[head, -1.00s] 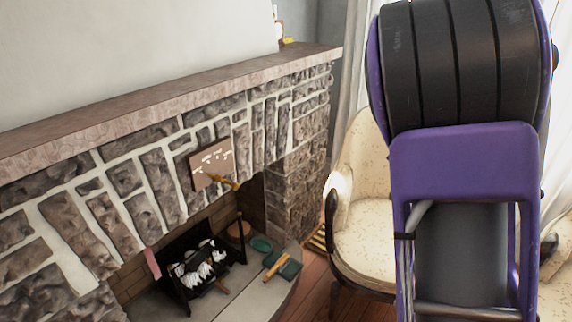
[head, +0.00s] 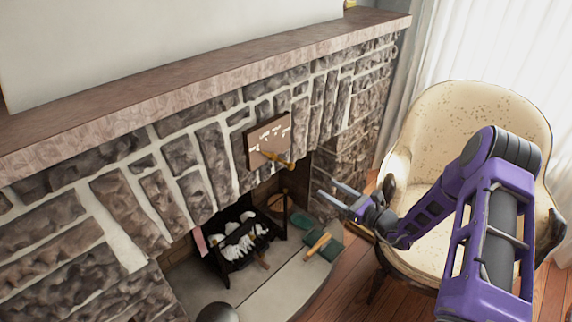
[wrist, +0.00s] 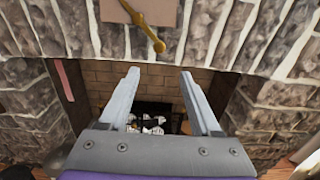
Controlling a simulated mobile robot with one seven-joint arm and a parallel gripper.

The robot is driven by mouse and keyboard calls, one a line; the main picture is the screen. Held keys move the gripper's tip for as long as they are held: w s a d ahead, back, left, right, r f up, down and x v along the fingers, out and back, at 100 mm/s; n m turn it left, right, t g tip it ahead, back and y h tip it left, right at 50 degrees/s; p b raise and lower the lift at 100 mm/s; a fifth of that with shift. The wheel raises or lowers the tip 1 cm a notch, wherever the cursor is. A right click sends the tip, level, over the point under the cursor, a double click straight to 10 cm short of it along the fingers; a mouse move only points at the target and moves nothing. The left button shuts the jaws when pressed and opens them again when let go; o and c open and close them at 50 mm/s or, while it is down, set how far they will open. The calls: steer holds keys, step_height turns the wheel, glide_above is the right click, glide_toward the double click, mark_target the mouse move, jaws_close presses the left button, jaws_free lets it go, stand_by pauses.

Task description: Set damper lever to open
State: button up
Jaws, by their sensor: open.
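The damper lever (head: 279,161) is a brass-coloured handle on a tan plate (head: 269,141) with white lettering, fixed to the stone fireplace front. In the head view the lever slants down to the right; the lettering is too small to read. In the wrist view the lever (wrist: 145,27) runs down and right from the plate (wrist: 163,10) to a round knob. My gripper (head: 332,191) is open and empty, to the right of and below the lever, apart from it. In the wrist view its two pale fingers (wrist: 157,80) point at the firebox, below the knob.
A black grate (head: 240,248) with white-marked logs sits in the firebox on the grey hearth (head: 290,283). A green object (head: 322,243) with a wooden handle lies on the hearth. A cream armchair (head: 460,120) stands right, behind my arm. The stone mantel (head: 200,72) runs above.

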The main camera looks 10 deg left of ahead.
mark_target(293, 166)
steer(key=b+x, duration=0.1)
steer(key=x, duration=1.5)
steer(key=shift+w+a, duration=0.2)
steer(key=shift+a, duration=0.1)
jaws_close()
steer(key=shift+w+d+r, duration=0.1)
steer(key=shift+w+r, duration=0.05)
steer(key=shift+r, duration=0.05)
stand_by(0.4)
